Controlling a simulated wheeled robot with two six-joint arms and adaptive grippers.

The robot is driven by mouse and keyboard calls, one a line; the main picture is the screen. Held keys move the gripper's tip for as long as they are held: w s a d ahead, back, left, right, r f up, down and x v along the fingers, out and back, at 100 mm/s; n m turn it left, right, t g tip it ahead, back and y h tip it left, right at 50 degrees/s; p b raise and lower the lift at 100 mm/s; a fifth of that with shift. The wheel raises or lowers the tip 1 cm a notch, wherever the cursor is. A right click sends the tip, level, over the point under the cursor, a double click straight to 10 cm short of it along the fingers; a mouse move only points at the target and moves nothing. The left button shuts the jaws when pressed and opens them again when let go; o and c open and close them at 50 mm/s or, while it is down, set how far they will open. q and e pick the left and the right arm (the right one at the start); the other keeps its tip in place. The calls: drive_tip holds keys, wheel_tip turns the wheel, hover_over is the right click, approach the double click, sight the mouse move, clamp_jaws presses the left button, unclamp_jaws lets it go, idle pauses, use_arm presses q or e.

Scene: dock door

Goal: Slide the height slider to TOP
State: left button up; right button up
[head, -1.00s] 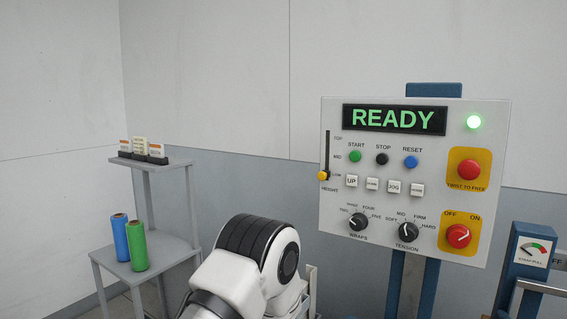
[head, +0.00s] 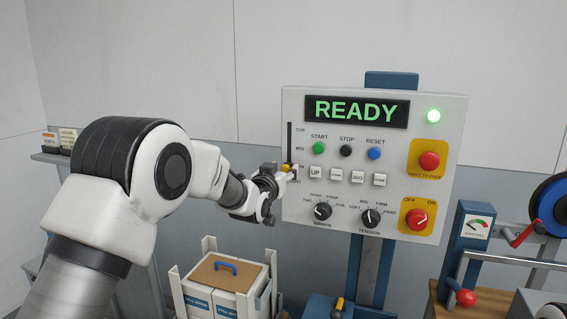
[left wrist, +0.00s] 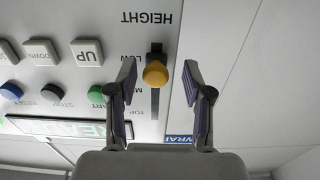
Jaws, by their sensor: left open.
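The control panel (head: 450,160) stands upright with a lit READY display. The height slider's dark vertical slot (head: 290,135) is near the panel's left edge. Its yellow knob (head: 286,167) is low in the slot, by the LOW label, partly hidden by my left gripper. My left gripper (head: 279,184) is at the panel's left edge, around the knob. In the left wrist view, which shows the panel upside down, the yellow knob (left wrist: 156,73) is between the two open fingers (left wrist: 160,78), with gaps on both sides.
Push buttons, including the green START button (head: 319,149) and white UP button (head: 316,173), sit right of the slider. Selector knobs (head: 323,211) are below. A red stop button (head: 429,161) is at the right. A crate of boxes (head: 222,285) stands below my arm.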

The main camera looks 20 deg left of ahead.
sight(289, 126)
use_arm(q)
drive_tip(key=shift+w+d+r, duration=0.1)
drive_tip(key=shift+w, duration=0.3)
drive_tip(key=shift+d, duration=0.2)
drive_tip(key=shift+a, duration=0.1)
clamp_jaws()
wheel_tip(289, 126, up, 11)
drive_tip(key=p, duration=0.3)
drive_tip(key=shift+f, duration=0.2)
drive_tip(key=shift+c, duration=0.2)
unclamp_jaws()
drive_tip(key=shift+o, duration=0.2)
